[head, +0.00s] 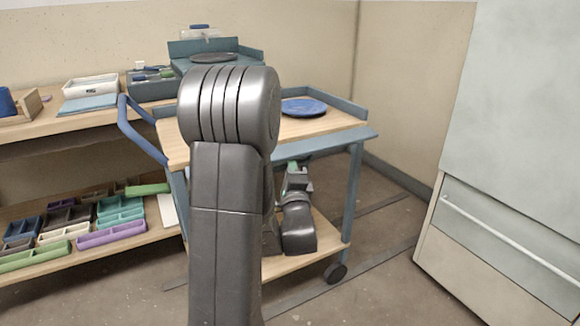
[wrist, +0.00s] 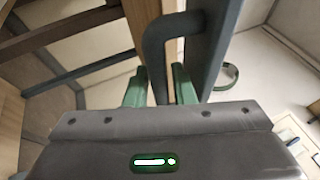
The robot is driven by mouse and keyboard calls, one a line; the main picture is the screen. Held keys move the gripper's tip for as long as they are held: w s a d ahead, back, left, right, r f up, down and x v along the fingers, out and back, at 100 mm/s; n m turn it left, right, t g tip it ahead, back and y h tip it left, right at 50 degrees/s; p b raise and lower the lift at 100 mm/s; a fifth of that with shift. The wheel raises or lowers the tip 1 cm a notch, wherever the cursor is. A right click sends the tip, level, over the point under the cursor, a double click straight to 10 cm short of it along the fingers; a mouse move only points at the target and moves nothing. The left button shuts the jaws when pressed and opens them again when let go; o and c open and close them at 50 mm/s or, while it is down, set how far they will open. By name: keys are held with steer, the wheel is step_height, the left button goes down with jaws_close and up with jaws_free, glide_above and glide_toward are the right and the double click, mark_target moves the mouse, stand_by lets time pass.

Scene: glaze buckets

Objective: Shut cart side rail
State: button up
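The cart (head: 356,190) has a wooden top and a blue-grey frame. Its front side rail (head: 350,137) appears to hang folded down below the near edge of the top, while raised rails stand along the back and right edges. My gripper (head: 297,165) is low in front of the cart, beneath that rail, partly hidden by my own arm. In the wrist view, the green fingers (wrist: 160,88) are apart, one on each side of a bent blue-grey bar (wrist: 155,48). I cannot tell whether they touch it.
A blue plate (head: 304,107) lies on the cart top. A blue handle (head: 138,130) sticks out at the cart's left. A shelf (head: 60,128) with trays stands left. A white cabinet (head: 515,120) stands right, with open floor between it and the cart.

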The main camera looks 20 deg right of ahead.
jaws_close()
